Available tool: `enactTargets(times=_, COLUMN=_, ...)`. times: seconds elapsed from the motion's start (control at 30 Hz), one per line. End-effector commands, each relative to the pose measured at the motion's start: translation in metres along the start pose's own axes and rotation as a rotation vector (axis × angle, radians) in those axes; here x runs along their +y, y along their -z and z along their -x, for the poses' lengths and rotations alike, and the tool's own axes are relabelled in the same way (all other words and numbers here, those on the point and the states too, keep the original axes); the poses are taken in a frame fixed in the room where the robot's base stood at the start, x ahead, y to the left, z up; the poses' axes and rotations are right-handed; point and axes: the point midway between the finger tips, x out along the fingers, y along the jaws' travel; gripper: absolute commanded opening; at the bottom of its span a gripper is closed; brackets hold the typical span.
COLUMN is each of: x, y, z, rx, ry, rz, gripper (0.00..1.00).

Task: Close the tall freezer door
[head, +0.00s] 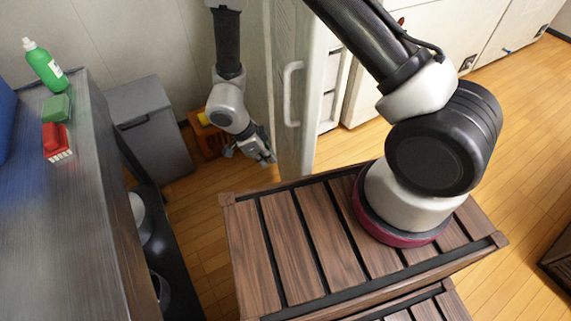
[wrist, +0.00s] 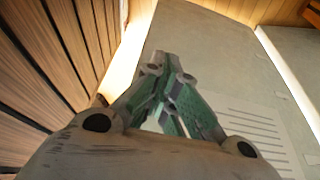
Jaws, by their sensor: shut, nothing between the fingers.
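The tall freezer door (head: 297,143) is a pale grey upright panel in the head view. It stands open, swung out from the white interior with drawers (head: 331,107) seen to its right. A white vertical bar handle (head: 291,94) is on the door's near face. My gripper (head: 265,158) is low at the door's left, on the handle side, below the handle. Its fingers are shut and empty. In the wrist view the closed green-padded fingers (wrist: 170,75) point at a large grey surface; I cannot tell whether they touch it.
My slatted wooden base fills the lower middle. A dark counter (head: 85,200) at left holds a green bottle (head: 45,67), a green sponge (head: 57,108) and a red brush (head: 56,141). A grey bin (head: 150,130) and a small wooden crate (head: 207,143) stand behind.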

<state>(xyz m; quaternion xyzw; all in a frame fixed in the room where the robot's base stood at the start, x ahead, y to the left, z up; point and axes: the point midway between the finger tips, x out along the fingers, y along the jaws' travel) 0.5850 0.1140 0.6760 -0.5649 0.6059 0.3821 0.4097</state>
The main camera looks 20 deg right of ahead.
Motion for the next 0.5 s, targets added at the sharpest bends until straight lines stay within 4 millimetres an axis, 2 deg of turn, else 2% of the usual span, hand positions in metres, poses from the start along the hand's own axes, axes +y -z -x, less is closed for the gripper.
enactTargets(times=0.1, x=0.001, y=0.001, z=-0.028, rx=0.002, ry=-0.004, rz=0.000, gripper=0.00)
enactTargets(times=0.3, x=0.001, y=0.002, z=-0.067, rx=0.000, ry=-0.003, rz=0.000, gripper=0.00)
enactTargets(times=0.5, x=0.000, y=0.029, z=-0.075, rx=-0.001, ry=-0.001, rz=-0.001, gripper=0.00)
